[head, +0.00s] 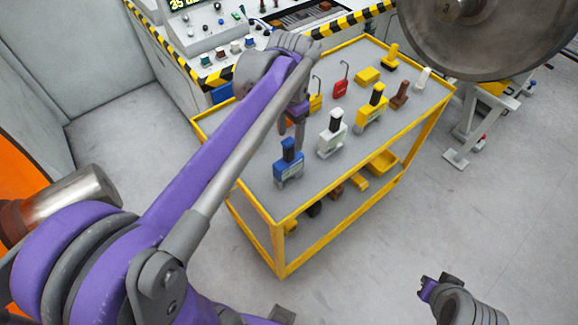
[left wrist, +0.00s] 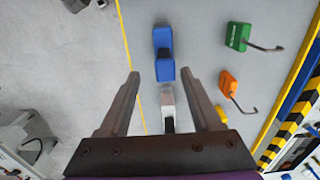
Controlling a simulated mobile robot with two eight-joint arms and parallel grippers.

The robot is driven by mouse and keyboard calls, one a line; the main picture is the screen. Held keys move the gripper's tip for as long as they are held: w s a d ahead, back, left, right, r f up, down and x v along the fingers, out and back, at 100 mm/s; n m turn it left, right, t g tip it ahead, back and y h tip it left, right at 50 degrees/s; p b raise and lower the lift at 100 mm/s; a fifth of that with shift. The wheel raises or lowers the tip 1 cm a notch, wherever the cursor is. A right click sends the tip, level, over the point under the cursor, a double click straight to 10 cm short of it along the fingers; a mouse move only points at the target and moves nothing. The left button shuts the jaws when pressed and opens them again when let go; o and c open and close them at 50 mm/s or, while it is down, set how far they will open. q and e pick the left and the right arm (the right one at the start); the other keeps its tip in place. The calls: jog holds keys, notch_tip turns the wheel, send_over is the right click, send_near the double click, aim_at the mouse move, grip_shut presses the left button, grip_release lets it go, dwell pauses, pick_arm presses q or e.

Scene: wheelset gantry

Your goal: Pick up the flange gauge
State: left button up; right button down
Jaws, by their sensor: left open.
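Upright gauge-like tools with dark grips stand in a row on the grey top of a yellow-framed cart (head: 262,197): a blue one (head: 288,168), a white one (head: 332,138) and a yellow one (head: 371,110). I cannot tell which is the flange gauge. My left gripper (head: 292,133) is open and empty above the cart, beside this row. In the left wrist view, its fingers (left wrist: 165,88) point toward the blue tool (left wrist: 164,52); the white tool (left wrist: 167,100) shows between them, partly hidden by the gripper body. My right gripper (head: 432,286) is at the lower right, away from the cart.
Hooked pieces stand behind the row: green (left wrist: 238,36), orange (left wrist: 229,83) and red (head: 340,88). Yellow and brown (head: 400,96) pieces stand farther right. A striped control console (head: 200,50) borders the cart's back. A large metal wheel (head: 490,35) overhangs the right. The front floor is clear.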

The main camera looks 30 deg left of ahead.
aim_at(289, 142)
pick_arm(q)
jog(key=f, duration=0.5)
jog(key=shift+w+a+f, duration=0.15)
jog(key=shift+w+a, duration=0.1)
jog(key=shift+a, duration=0.05)
grip_shut()
dwell(1.1)
